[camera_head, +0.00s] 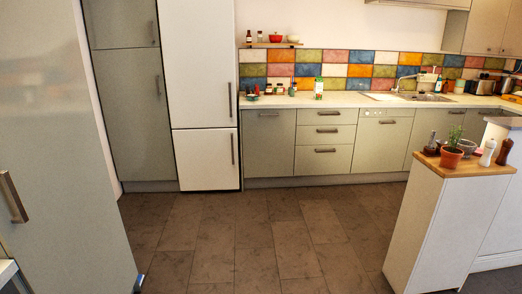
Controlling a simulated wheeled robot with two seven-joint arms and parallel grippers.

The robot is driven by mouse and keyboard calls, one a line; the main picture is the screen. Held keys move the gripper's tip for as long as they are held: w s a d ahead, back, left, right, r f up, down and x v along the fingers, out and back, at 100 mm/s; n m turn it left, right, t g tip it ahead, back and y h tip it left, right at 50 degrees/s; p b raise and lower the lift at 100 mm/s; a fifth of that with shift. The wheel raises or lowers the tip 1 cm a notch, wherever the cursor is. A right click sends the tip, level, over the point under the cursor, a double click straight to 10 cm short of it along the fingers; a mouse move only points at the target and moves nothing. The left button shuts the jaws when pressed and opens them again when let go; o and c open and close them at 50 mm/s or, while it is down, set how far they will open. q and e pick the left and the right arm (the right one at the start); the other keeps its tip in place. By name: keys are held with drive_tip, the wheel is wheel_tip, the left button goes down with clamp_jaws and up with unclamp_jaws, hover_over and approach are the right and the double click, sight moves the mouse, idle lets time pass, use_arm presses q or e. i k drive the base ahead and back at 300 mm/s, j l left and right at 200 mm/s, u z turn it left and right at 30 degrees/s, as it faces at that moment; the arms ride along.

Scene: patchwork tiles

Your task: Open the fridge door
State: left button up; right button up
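The white fridge (200,70) stands at the back wall, left of the counter. It has a tall upper door and a shorter lower door (205,160), and both are shut. The upper door has a grey vertical handle (230,100) near its right edge. The lower door has a similar handle (232,149) on the same side. Neither of my grippers is clearly visible; only small dark parts show at the bottom edge, and I cannot tell what they are.
A large grey-green panel (60,130) with a handle stands close on the left. A wood-topped island (465,163) holding a potted plant (451,157) and mills stands at the right. Cabinets and drawers (325,135) line the back. The tiled floor (240,235) between is clear.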

sight(197, 37)
drive_tip(key=i, duration=3.2)
drive_tip(key=i+z, duration=0.1)
drive_tip(key=i, duration=0.55)
drive_tip(key=i+j+z, duration=0.1)
drive_tip(key=i, duration=0.55)
drive_tip(key=i+j, duration=0.15)
drive_tip(key=i, duration=0.5)
